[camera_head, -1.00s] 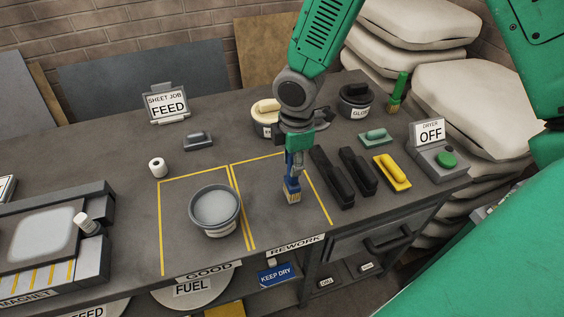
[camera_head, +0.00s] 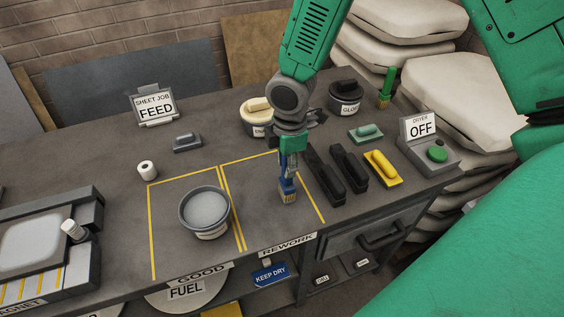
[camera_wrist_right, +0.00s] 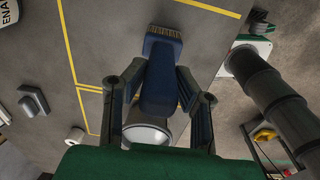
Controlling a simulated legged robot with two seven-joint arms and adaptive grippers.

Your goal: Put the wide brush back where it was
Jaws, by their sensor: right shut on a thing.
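The wide brush (camera_head: 287,190) has a blue handle and short tan bristles that point down. My right gripper (camera_head: 289,168) is shut on its handle and holds it upright over the rework area (camera_head: 262,218). I cannot tell whether the bristles touch the table. In the right wrist view the brush (camera_wrist_right: 160,75) sits between the two fingers of the gripper (camera_wrist_right: 160,88), with its bristles at the far end. My left gripper is not in view.
A grey bowl (camera_head: 205,208) stands in the good area, left of the brush. Dark blocks (camera_head: 323,176), a yellow float (camera_head: 383,168) and a green one (camera_head: 366,133) lie to the right. Tubs (camera_head: 345,97) and a green brush (camera_head: 386,88) stand behind.

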